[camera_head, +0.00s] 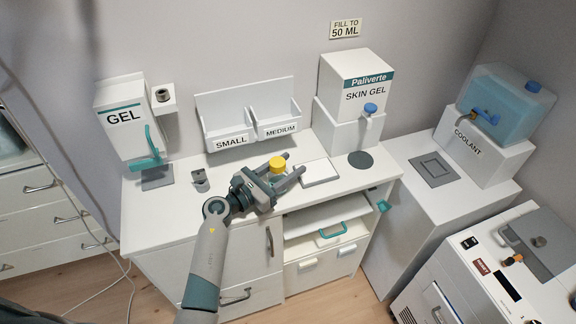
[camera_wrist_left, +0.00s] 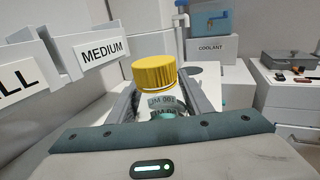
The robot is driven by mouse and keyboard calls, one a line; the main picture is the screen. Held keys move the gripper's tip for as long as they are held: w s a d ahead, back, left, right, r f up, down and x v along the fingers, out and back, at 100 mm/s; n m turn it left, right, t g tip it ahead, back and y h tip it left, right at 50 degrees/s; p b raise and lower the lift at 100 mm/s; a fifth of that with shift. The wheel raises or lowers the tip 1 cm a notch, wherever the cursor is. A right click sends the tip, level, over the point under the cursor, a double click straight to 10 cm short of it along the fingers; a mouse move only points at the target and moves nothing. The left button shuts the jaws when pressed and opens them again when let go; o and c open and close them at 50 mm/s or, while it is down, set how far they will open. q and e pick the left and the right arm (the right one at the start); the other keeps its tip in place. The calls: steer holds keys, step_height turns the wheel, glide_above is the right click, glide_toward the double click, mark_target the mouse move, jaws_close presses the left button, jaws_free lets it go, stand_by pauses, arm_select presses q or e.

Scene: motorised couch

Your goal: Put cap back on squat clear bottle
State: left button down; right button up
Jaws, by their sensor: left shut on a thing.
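The yellow ribbed cap (camera_head: 277,163) is between the fingers of my left gripper (camera_head: 286,170) over the white counter. In the left wrist view the cap (camera_wrist_left: 155,73) is at the top of a clear bottle (camera_wrist_left: 160,100) with a grey-white label. The label's lettering looks upside down. The cap looks slightly tilted, and I cannot tell whether it is screwed down. The fingers of my left gripper stand on both sides of the bottle and are shut on it. The bottle's base is hidden by the gripper body. My right gripper is not in view.
A white slab (camera_head: 320,172) lies right of the gripper. Behind are the SMALL and MEDIUM bins (camera_head: 250,115). The GEL dispenser (camera_head: 124,120) is left, the SKIN GEL dispenser (camera_head: 355,90) right. A small grey item (camera_head: 200,180) sits left. A drawer (camera_head: 325,230) is below.

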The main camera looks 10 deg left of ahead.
mark_target(270, 180)
arm_select(q)
steer(key=shift+f, duration=0.2)
steer(key=c, duration=0.9)
jaws_free()
steer(key=shift+r, duration=0.1)
steer(key=shift+r, duration=0.15)
steer(key=shift+s+a, duration=0.25)
steer(key=shift+s, duration=0.1)
steer(key=b+v, duration=0.3)
steer(key=v, duration=0.7)
steer(key=shift+s+b, duration=0.1)
steer(key=shift+b, duration=0.25)
steer(key=shift+s+a, duration=0.3)
steer(key=shift+s, duration=0.1)
